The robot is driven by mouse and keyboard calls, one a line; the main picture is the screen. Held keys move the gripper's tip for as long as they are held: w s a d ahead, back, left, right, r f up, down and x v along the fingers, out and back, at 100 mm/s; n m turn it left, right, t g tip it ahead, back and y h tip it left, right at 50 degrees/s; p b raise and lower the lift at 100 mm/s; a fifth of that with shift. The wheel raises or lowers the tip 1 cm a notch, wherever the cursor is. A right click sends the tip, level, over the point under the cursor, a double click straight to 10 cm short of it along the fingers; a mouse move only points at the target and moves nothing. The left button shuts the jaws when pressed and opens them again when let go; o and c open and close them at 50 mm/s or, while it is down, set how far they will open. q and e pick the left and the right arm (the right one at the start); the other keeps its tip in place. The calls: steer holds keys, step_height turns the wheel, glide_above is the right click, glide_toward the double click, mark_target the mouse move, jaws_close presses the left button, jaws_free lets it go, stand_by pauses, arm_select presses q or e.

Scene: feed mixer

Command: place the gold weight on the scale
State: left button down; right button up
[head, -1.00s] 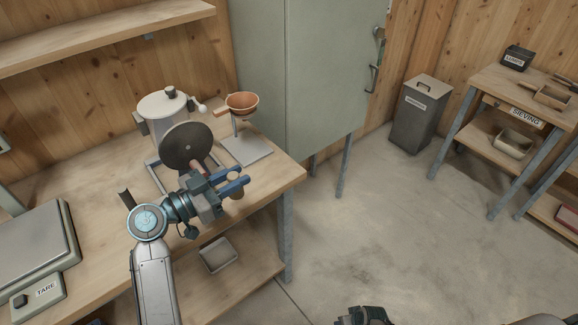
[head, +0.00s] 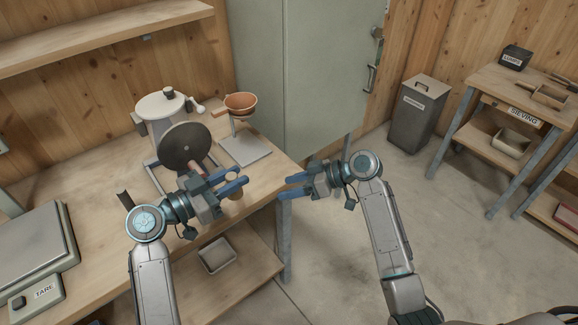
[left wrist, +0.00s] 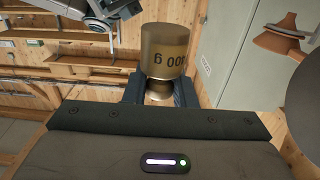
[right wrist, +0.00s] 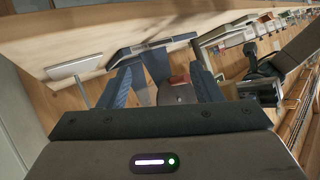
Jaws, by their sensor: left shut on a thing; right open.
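The gold weight (left wrist: 164,52) is a short cylinder with a narrow neck, and its printed number shows upside down in the left wrist view. My left gripper (head: 236,180) is shut on its neck. In the head view the weight (head: 236,195) hangs partly hidden under the fingers, above the front right part of the bench. My right gripper (head: 287,187) is open and empty, just right of the bench corner, with its fingers pointing towards the left gripper. The scale (head: 30,245) stands at the bench's left end, with a TARE button box (head: 40,293) in front.
A tray (head: 217,254) sits on the lower shelf. A grey bin (head: 415,112) stands right. Bench between mill and scale is mostly clear.

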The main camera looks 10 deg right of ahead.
steer(key=s+a+r+n+g+y, duration=0.1)
steer(key=s+r+n, duration=0.15)
steer(key=r, duration=0.35)
steer(key=s+a+r+n+g, duration=0.1)
steer(key=s+r+n, duration=0.1)
steer(key=r+n, duration=0.3)
steer(key=shift+m+y, duration=0.3)
steer(key=shift+m, duration=0.35)
steer(key=x, duration=0.7)
steer(key=s+x, duration=0.1)
steer(key=x, duration=0.3)
steer(key=shift+w+a+r, duration=0.1)
steer(key=shift+a+r, duration=0.1)
steer(key=shift+a, duration=0.2)
steer(key=c, duration=1.3)
arm_select(q)
steer(key=c, duration=1.1)
jaws_free()
arm_select(e)
steer(key=shift+r, duration=0.1)
